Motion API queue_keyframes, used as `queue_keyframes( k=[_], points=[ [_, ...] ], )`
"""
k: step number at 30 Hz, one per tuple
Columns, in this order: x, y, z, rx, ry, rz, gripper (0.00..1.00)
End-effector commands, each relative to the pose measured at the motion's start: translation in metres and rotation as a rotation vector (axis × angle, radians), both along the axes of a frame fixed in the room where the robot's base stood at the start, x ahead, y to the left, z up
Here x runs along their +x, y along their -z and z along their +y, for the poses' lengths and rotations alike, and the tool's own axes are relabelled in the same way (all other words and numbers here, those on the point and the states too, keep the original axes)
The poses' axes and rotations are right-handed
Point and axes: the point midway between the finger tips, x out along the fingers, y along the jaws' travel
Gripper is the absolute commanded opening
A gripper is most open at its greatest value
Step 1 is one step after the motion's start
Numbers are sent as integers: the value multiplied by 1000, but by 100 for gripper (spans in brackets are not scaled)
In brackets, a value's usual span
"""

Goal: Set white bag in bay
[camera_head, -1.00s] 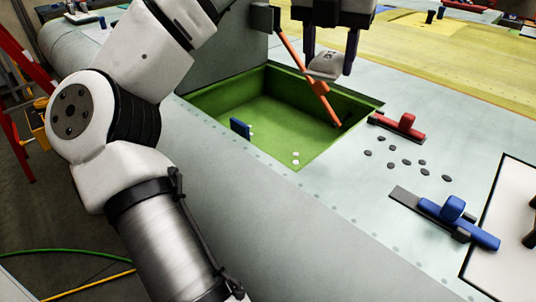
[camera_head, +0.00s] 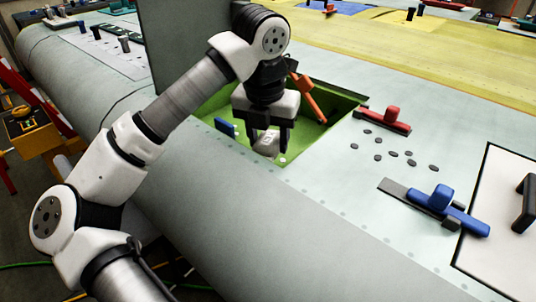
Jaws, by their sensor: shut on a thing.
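The white bag (camera_head: 266,146) is a small pale pouch with a dark mark on it. My gripper (camera_head: 268,140) points down and is shut on the bag, one dark finger on each side. It holds the bag over the near part of the bay (camera_head: 318,132), a green-lined rectangular recess in the pale wing surface. I cannot tell whether the bag touches the bay floor. My arm and gripper hide much of the bay's middle and left.
An orange bar (camera_head: 308,98) leans at the bay's back. A blue piece (camera_head: 226,129) stands at its left side. A red clamp (camera_head: 388,120), several grey discs (camera_head: 394,153) and a blue clamp (camera_head: 440,207) lie to the right. An upright grey panel (camera_head: 180,45) rises behind.

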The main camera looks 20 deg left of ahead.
Motion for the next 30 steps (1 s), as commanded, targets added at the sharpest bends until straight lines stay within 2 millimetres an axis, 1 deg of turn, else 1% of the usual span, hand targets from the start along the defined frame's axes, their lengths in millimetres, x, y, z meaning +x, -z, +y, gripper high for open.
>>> queue_keyframes(
  k=[5, 10, 13, 20, 25, 26, 30],
  points=[
    [0, 12, 0, 0, -1, 1, 23],
    [0, 36, 0, -3, -1, 1, 23],
    [0, 47, 0, -2, -1, 1, 23],
    [0, 49, 0, 0, -1, 0, 23],
    [0, 53, 0, 0, -1, 0, 23],
    [0, 52, 0, 0, -1, 0, 51],
    [0, 51, 0, 0, -1, 0, 69]
  ],
)
